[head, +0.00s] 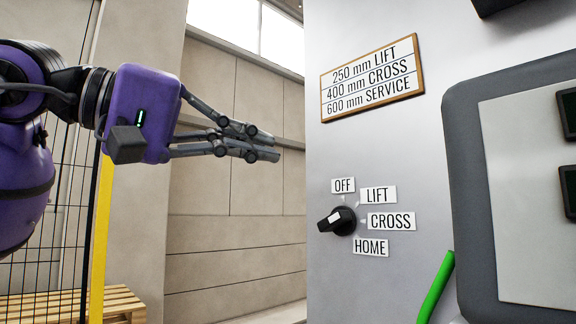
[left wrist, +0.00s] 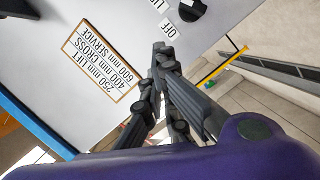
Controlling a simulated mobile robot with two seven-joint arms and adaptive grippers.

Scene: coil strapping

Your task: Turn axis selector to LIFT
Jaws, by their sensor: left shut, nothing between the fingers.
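The axis selector (head: 340,221) is a black round knob with a bar-like handle on a grey panel. In the left wrist view the knob (left wrist: 188,12) is at the top, beyond the shut fingertips (left wrist: 163,54). My right gripper is not in view.
A framed sign (head: 372,78) with 250 mm LIFT, 400 mm CROSS and 600 mm SERVICE hangs above the selector. A dark-framed console (head: 470,190) and a green bar (head: 436,287) stand to the right. A pallet (head: 75,304) and mesh fence are at left. The space before the knob looks clear.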

